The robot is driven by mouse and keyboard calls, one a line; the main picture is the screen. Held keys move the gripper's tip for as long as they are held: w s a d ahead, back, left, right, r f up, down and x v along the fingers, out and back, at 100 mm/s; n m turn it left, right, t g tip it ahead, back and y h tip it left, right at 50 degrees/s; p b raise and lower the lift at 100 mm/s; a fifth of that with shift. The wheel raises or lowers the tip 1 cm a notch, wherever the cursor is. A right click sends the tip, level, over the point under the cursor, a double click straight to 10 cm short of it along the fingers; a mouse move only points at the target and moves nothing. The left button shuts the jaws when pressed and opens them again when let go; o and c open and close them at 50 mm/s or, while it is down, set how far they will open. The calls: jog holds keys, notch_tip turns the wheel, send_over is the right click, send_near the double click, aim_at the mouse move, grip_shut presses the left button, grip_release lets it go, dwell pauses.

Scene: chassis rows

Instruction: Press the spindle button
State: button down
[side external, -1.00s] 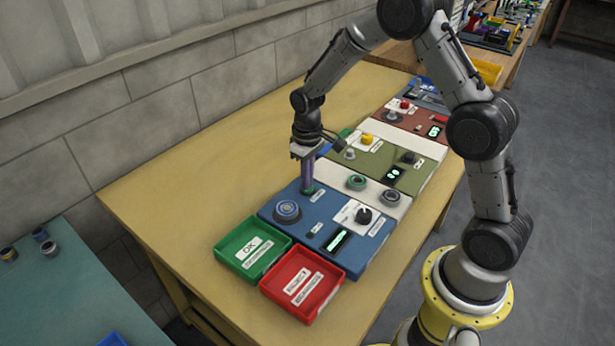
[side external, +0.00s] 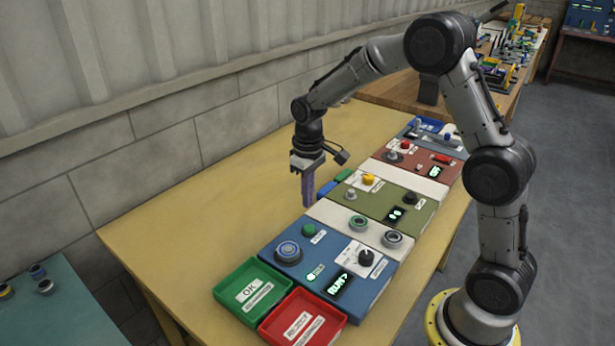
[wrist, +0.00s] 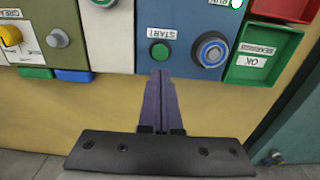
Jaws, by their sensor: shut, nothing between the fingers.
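My gripper (side external: 308,203) is shut and empty, its purple fingers pointing down above the table behind the blue panel (side external: 300,263). In the wrist view the shut fingertips (wrist: 161,75) show near the panel edge, below the green button (wrist: 160,51) labelled START. The fingers are apart from it. I cannot read any label saying spindle.
A green OK tray (side external: 251,290) and a red REJECT tray (side external: 301,319) stand at the panel's near end. An olive panel (side external: 370,200) and a red panel (side external: 425,163) lie farther along. The table's left part (side external: 200,215) is clear.

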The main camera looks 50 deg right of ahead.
notch_tip(320, 180, up, 6)
jog(key=shift+f, duration=0.1)
dwell(0.4)
